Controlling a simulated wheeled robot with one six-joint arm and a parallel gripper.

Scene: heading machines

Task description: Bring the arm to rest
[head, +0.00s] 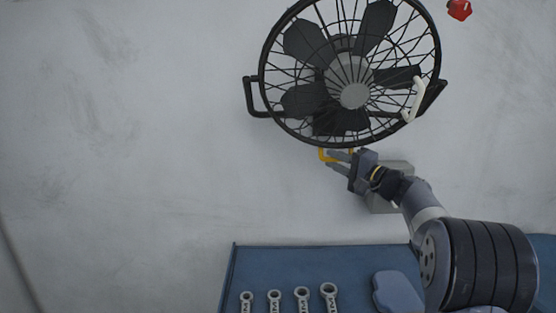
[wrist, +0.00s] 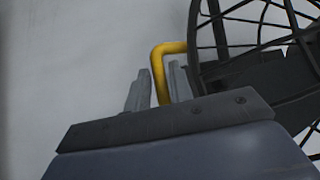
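My gripper (head: 332,159) is just below the large black fan, at the end of my arm, which reaches up from the lower right. Its two grey fingers are spread apart, with a gap between them. A bent yellow bar (head: 322,155) is at the fingertips. In the wrist view the yellow bar (wrist: 161,72) runs down between the two fingers of my gripper (wrist: 160,72), with narrow gaps beside it. The bar's lower end is hidden behind the gripper body.
The caged fan (head: 354,96) hangs close above the gripper. A grey box (head: 385,202) is partly behind my arm. A blue surface (head: 260,265) below holds several wrenches (head: 302,297). A red object (head: 459,9) is at upper right. The pale wall at left is clear.

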